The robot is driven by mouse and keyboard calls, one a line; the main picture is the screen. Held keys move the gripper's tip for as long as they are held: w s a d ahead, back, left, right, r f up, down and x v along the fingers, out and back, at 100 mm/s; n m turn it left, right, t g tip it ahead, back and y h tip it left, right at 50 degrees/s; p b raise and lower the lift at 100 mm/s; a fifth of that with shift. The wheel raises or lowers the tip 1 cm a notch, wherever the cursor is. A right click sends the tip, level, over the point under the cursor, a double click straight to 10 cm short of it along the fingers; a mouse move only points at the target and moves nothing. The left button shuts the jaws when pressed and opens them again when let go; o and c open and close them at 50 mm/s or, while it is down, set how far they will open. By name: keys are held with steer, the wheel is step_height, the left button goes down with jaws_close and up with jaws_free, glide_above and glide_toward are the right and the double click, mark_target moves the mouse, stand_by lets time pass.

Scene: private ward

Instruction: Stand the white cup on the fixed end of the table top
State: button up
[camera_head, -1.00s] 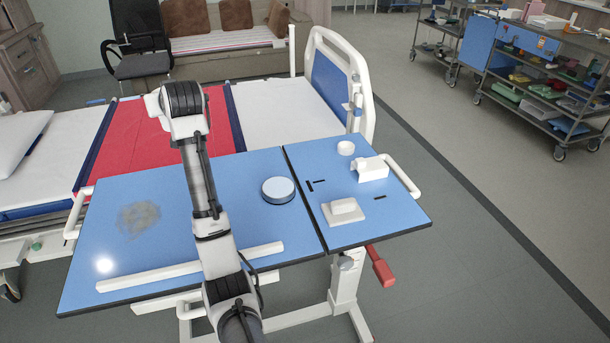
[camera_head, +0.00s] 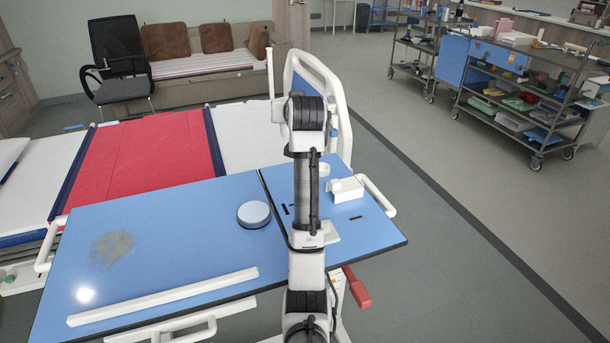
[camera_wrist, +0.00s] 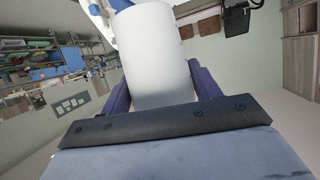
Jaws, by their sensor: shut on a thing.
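The white cup (camera_wrist: 158,55) fills the middle of the wrist view as a plain white cylinder. My gripper (camera_wrist: 160,82) is shut on it, one dark finger on each side. In the head view my arm hides the gripper and the cup. The table has a blue top split by a dark seam. The larger panel (camera_head: 170,240) lies left of the seam, and the smaller end (camera_head: 370,232) lies right of it. My arm stands in front of the smaller end and covers part of it.
The smaller end carries a white holder (camera_head: 346,190), a small white round piece (camera_head: 323,170) and a partly hidden white block (camera_head: 331,231). A pale round disc (camera_head: 254,214) and a white bar (camera_head: 160,297) are on the larger panel. A bed rail (camera_head: 340,125) rises behind.

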step_height(320, 180, down, 16)
steer(key=p, duration=0.3)
steer(key=shift+f, duration=0.2)
steer(key=shift+f, duration=0.1)
steer(key=o, duration=1)
steer(key=shift+c, duration=0.2)
steer(key=shift+s, duration=0.1)
